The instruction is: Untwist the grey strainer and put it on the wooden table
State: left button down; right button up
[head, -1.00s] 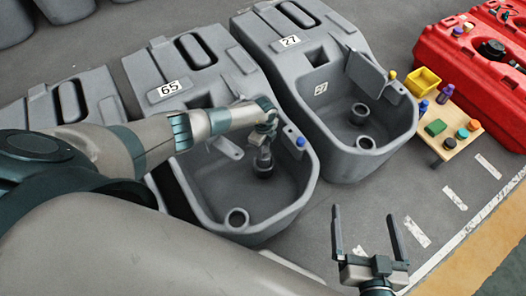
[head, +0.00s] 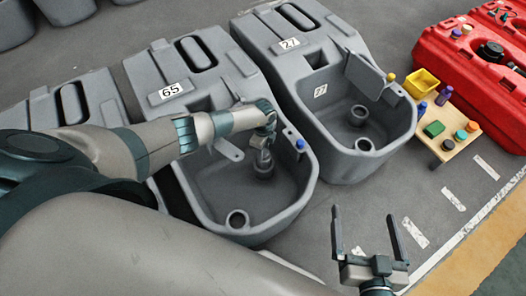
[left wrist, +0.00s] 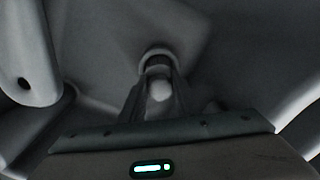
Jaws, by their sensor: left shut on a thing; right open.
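The grey strainer (head: 264,172) stands low inside the open tub of the tank labelled 65 (head: 240,195). My left gripper (head: 264,157) reaches down into that tub and is shut on the strainer's upper part. In the left wrist view the fingers (left wrist: 158,95) close around it, and much of it is dark and hidden. My right gripper (head: 365,236) is open and empty above the floor at the lower right. The small wooden table (head: 448,154) stands to the right of the tank labelled 27.
Tank 27 (head: 350,165) stands between tank 65 and the table.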

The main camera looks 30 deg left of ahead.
pick_arm(q)
jog(key=shift+s+d+f, duration=0.45)
jog(key=shift+s+f, duration=0.05)
jog(key=shift+f, duration=0.3)
jog(key=shift+n+p, duration=0.65)
jog(key=shift+n, duration=0.05)
jog(key=shift+w+d+r+p, duration=0.15)
jog(key=shift+r+p, duration=0.55)
jog(key=shift+p, duration=0.65)
jog(key=shift+w+r, duration=0.2)
jog(key=shift+r, duration=0.1)
dwell(0.6)
jog(key=shift+r+p, duration=1.35)
jog(key=shift+p, duration=0.2)
jog(key=shift+a+r+p, duration=0.2)
jog(key=shift+r+p, duration=0.4)
jog(key=shift+p, duration=0.05)
jog(key=shift+a+r+p, duration=0.15)
jog(key=shift+r+p, duration=0.4)
jog(key=shift+p, duration=0.1)
jog(key=shift+w, duration=0.1)
